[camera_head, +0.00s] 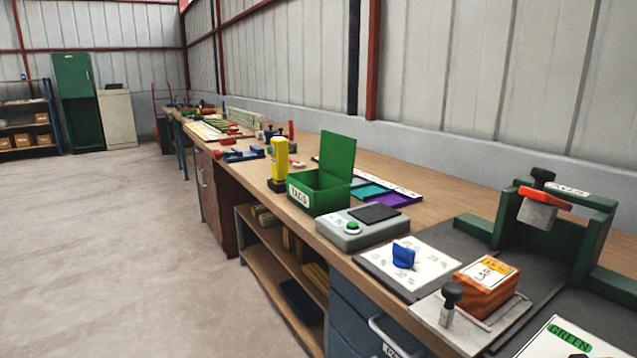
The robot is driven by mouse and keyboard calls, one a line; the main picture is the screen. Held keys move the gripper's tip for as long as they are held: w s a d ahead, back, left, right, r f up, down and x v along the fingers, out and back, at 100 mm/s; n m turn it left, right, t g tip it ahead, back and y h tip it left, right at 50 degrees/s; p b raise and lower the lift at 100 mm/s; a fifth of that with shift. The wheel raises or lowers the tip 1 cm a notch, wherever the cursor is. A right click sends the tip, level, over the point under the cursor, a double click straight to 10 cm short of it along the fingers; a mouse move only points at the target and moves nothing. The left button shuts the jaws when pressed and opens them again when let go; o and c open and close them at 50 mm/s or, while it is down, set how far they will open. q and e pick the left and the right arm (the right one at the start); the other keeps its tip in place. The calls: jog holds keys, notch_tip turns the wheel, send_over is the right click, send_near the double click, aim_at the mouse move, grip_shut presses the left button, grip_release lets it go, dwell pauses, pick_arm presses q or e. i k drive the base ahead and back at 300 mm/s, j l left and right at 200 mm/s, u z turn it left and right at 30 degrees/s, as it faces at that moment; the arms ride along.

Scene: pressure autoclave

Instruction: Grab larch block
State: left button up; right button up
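An orange-brown wooden block (482,297) sits at the near right of the long workbench. It has a white and orange label on top; the lettering is too small to read surely, but this looks like the larch block. It rests on a pale metal plate (428,309) with a thin raised edge. A black knob on a short metal post (447,303) stands on the plate just left of the block. Neither of my grippers shows in the head view.
A green clamp frame (597,237) stands behind the block. A dial plate with a blue knob (404,257), a grey device with a green button (352,228) and an open green box (315,195) line the workbench (450,212). The floor (120,250) at left is clear.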

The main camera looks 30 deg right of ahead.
aim_at(488, 284)
jog(key=k+l+z, duration=0.1)
jog(key=z, duration=0.35)
jog(key=k+l+z, duration=0.1)
jog(key=z, duration=0.35)
jog(key=l+z, duration=0.15)
jog(key=z, duration=0.3)
jog(key=k+l, duration=0.05)
